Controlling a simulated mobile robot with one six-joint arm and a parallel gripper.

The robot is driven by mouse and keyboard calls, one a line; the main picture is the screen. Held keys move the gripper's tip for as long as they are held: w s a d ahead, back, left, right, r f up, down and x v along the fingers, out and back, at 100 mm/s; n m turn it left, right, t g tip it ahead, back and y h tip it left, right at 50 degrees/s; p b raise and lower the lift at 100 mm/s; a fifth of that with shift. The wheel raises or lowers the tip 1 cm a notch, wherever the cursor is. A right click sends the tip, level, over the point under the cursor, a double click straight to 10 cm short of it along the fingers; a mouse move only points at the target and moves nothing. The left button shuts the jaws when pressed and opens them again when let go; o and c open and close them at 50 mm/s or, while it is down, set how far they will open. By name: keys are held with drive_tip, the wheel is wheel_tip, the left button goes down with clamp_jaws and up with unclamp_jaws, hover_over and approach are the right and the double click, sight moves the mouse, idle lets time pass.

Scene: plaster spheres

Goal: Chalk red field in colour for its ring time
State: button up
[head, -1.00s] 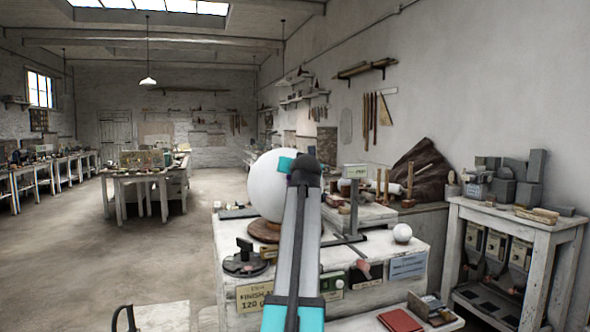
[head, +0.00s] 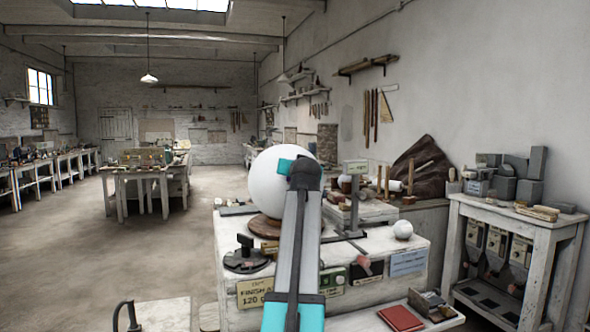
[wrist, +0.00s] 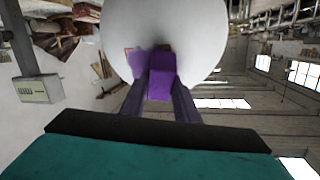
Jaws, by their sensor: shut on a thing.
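The large white plaster sphere (head: 268,188) sits on a round brown stand (head: 262,226) on the near white bench. My gripper (head: 284,170) is up against the right side of the sphere in the head view, with my arm across its edge. In the wrist view the sphere (wrist: 205,25) fills the top middle. My purple fingers (wrist: 155,72) are closed at its surface. Small reddish-brown patches show on the sphere beside the fingertips. The fingers hide the thing they hold and most of that area, so I cannot tell touching from nearly touching.
The bench carries a black round device (head: 246,260), a yellow label (head: 258,293), a post with a small sign (head: 355,168) and a small white ball (head: 403,229). A side table (head: 520,222) with grey blocks stands right. Floor is clear on the left.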

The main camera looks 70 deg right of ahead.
drive_tip(key=shift+d+r, duration=0.1)
drive_tip(key=shift+r, duration=0.05)
idle(0.4)
drive_tip(key=shift+d+r+p, duration=0.3)
drive_tip(key=shift+d+r, duration=0.15)
drive_tip(key=shift+r, duration=0.25)
drive_tip(key=shift+r, duration=0.1)
drive_tip(key=shift+w+d+r+p, duration=0.1)
drive_tip(key=shift+d+r+p, duration=0.2)
drive_tip(key=shift+d+r, duration=0.35)
drive_tip(key=shift+a, duration=0.2)
drive_tip(key=shift+a+f, duration=0.5)
drive_tip(key=shift+f, duration=0.3)
drive_tip(key=shift+a+f+b, duration=0.45)
drive_tip(key=shift+a+f, duration=0.05)
drive_tip(key=shift+f, duration=0.3)
